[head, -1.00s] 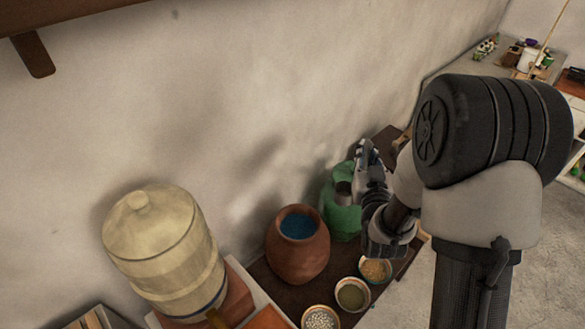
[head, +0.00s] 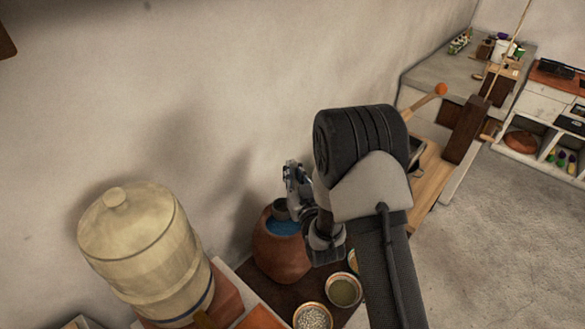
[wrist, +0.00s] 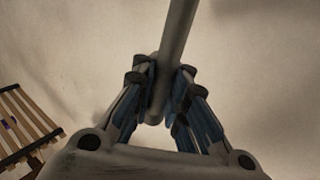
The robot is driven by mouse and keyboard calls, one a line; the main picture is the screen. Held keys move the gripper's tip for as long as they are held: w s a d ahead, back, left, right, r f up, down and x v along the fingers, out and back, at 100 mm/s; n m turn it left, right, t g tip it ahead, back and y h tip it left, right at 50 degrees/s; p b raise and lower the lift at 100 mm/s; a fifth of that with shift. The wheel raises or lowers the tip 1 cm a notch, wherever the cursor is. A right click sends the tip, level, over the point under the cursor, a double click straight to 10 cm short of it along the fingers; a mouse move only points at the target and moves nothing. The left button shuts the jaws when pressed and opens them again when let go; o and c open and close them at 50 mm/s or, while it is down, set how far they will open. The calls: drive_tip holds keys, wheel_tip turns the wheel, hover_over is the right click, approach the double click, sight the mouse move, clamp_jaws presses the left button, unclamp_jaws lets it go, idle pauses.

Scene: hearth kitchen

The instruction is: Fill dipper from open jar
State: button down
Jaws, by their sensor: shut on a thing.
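The open jar (head: 280,258) is a round terracotta pot with blue water (head: 284,228) inside, on the dark low table. My gripper (head: 297,183) is above the jar's mouth and to its right. In the wrist view my gripper (wrist: 163,95) is shut on the grey rod handle (wrist: 176,40) of the dipper. The dipper's dark cup (head: 281,209) is at the jar's mouth, over its back part. I cannot tell whether the cup touches the water or holds any. My arm hides part of the jar's right side.
A cream lidded dispenser (head: 143,245) stands at left. Bowls of white grains (head: 313,317) and green grains (head: 344,291) sit in front of the jar. The wall is close behind. A wooden bench and counter lie to the right; open floor is at lower right.

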sight(295, 168)
drive_tip(key=shift+f+b, duration=2.35)
drive_tip(key=shift+f, duration=5.85)
drive_tip(key=shift+f, duration=0.45)
drive_tip(key=shift+r, duration=0.15)
drive_tip(key=shift+r+p, duration=6)
drive_tip(key=shift+r, duration=4.15)
